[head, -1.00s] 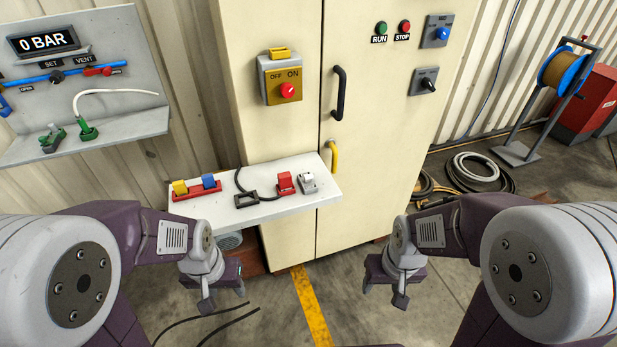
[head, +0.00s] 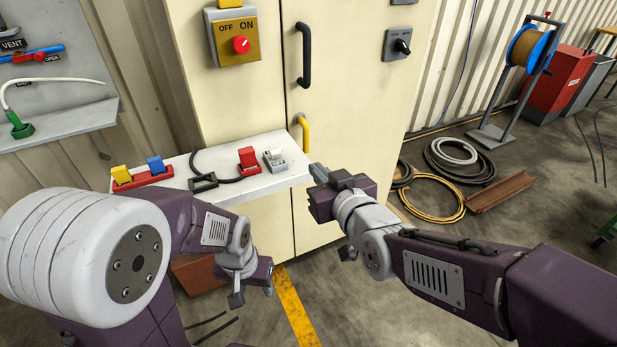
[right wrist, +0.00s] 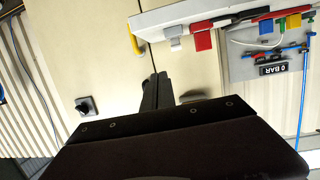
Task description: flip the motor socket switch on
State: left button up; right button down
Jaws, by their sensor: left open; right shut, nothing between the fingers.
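No readable label names the motor socket switch. A small grey switch unit with a white top (head: 274,160) sits on the white shelf (head: 240,183), just right of a red block (head: 248,158). A yellow plate (head: 224,36) marked OFF and ON carries a red knob (head: 241,44) on the cabinet. A grey plate with a black rotary switch (head: 402,46) is further right. My right gripper (head: 318,172) is shut and empty beside the shelf's right end; its fingers (right wrist: 156,92) show in the right wrist view. My left gripper (head: 253,290) is open and empty, low below the shelf.
The shelf also holds a red holder with yellow and blue pieces (head: 142,177) and a black cabled frame (head: 203,182). A yellow handle (head: 303,132) and a black handle (head: 303,55) stick out from the cabinet. Hoses (head: 460,160) lie on the floor at right.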

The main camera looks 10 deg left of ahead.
aim_at(276, 153)
pick_arm(q)
jog(key=shift+s+a+f, duration=0.1)
jog(key=shift+f, duration=0.6)
pick_arm(e)
jog(key=s+a, duration=0.1)
jog(key=s+a+f, duration=0.1)
jog(key=shift+a+f+n+g+y, duration=0.1)
jog(key=shift+a+n+g+y, duration=0.2)
jog(key=shift+a+n+y, duration=0.1)
jog(key=b+x, duration=0.1)
jog(key=x, duration=1.3)
jog(key=shift+a, duration=0.1)
pick_arm(q)
jog(key=shift+f, duration=0.4)
